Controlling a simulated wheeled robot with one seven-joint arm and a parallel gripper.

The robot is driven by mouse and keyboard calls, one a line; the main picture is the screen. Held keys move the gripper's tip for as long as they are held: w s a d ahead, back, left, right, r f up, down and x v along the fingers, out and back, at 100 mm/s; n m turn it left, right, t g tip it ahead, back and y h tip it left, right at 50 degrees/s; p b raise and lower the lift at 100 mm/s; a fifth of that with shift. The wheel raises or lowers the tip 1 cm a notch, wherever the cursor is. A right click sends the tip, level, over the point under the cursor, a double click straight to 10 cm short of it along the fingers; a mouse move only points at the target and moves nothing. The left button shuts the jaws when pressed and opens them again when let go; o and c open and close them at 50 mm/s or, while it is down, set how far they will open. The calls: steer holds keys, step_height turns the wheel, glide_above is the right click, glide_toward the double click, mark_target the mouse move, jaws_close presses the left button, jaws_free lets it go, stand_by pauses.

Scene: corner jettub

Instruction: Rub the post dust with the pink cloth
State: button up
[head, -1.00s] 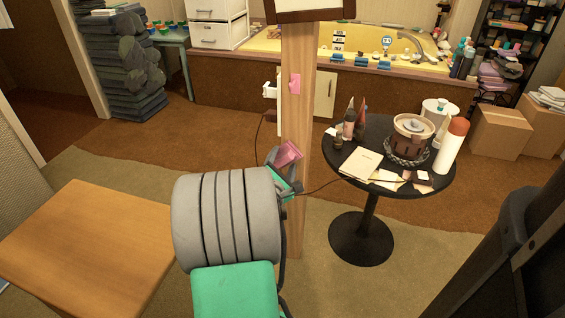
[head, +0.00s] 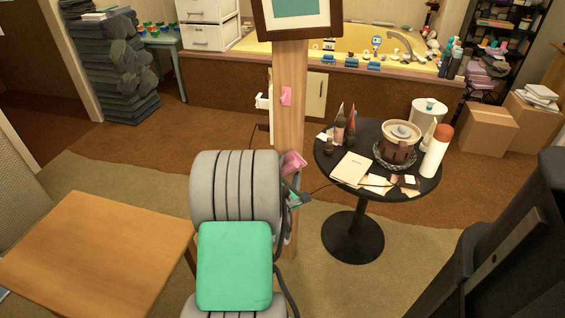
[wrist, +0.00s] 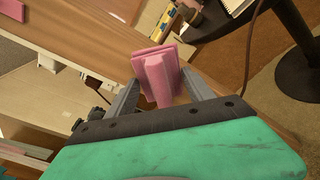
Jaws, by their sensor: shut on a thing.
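The pink cloth (head: 293,163) is at the end of my gripper (head: 297,185), in front of the wooden post (head: 291,125). In the wrist view the pink cloth (wrist: 156,62) is a folded block with a narrower part between the fingers of my gripper (wrist: 158,93). My gripper is shut on it. The post (wrist: 80,50) runs diagonally behind the cloth there; I cannot tell whether they touch. A pink patch (head: 286,96) is on the post above the cloth; it also shows at the wrist view's top left (wrist: 11,9). I cannot make out separate dust.
A round black table (head: 340,190) with a pot, bottles and papers stands right of the post. A wooden table (head: 95,245) is at the lower left. A framed picture (head: 300,18) is at the post's top. A yellow tub (head: 400,62) lies behind.

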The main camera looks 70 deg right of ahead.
steer(key=shift+d, duration=0.15)
steer(key=shift+w+f+b, duration=0.2)
steer(key=shift+w+b, duration=0.3)
steer(key=shift+b, duration=0.3)
steer(key=shift+w+r+b, duration=0.2)
steer(key=shift+w+b, duration=0.95)
steer(key=shift+w+r, duration=0.1)
steer(key=shift+w, duration=0.2)
steer(key=shift+c, duration=0.6)
steer(key=shift+r, duration=0.25)
steer(key=shift+w+a, duration=0.1)
steer(key=shift+a, duration=0.1)
steer(key=v, duration=0.3)
steer(key=f+b+v, duration=0.1)
steer(key=v, duration=0.1)
steer(key=shift+a, duration=0.5)
